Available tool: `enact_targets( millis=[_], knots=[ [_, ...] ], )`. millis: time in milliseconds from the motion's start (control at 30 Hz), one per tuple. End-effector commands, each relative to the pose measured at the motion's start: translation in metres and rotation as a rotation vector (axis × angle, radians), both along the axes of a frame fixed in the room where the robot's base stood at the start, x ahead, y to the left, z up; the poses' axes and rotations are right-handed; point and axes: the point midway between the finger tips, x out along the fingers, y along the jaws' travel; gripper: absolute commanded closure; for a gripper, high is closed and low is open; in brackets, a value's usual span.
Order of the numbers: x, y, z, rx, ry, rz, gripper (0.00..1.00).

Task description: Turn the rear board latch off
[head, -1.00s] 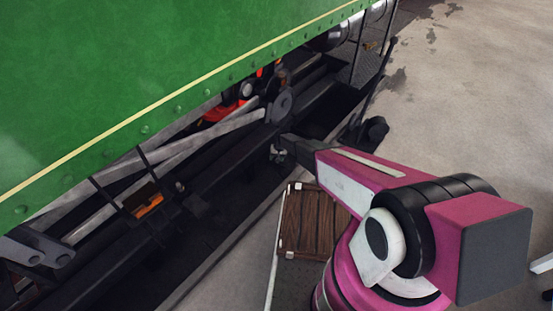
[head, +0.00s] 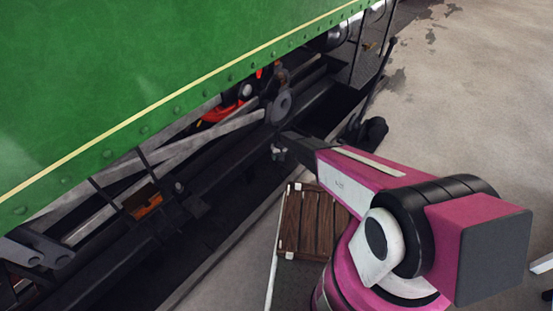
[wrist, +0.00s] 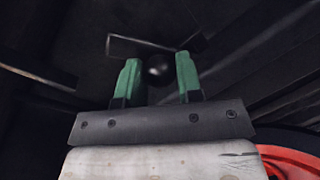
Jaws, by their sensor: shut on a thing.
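My gripper (wrist: 156,76) shows in the wrist view with its two green fingers on either side of a round black knob (wrist: 158,68). The gripper is shut on this knob, which I take to be the handle of the rear board latch. A dark flat bar (wrist: 140,46) lies just beyond the fingertips; whether it belongs to the latch is hard to tell. In the head view, my gripper (head: 278,153) is at the dark underside of the green tram, and the knob there is too small to make out.
The green tram side (head: 150,80) hangs over dark running gear with grey rods (head: 200,140) and red parts (head: 222,112). A red curved part (wrist: 295,152) is at the lower right of the wrist view. A wooden slatted board (head: 303,222) lies below my arm. Open floor (head: 470,110) is on the right.

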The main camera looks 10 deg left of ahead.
Motion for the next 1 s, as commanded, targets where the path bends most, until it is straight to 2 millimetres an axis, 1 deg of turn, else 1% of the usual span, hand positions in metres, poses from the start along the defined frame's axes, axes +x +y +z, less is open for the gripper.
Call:
enact_targets(
  millis=[200, 433, 633, 1000],
  knots=[
    [0.009, 0.000, 0.000, -0.001, 0.001, 0.149, 1.00],
    [0.015, 0.001, 0.000, -0.001, 0.001, 0.257, 1.00],
    [0.017, 0.002, 0.000, -0.001, 0.001, 0.301, 1.00],
    [0.017, 0.001, 0.001, -0.001, 0.001, 0.307, 1.00]
  ],
)
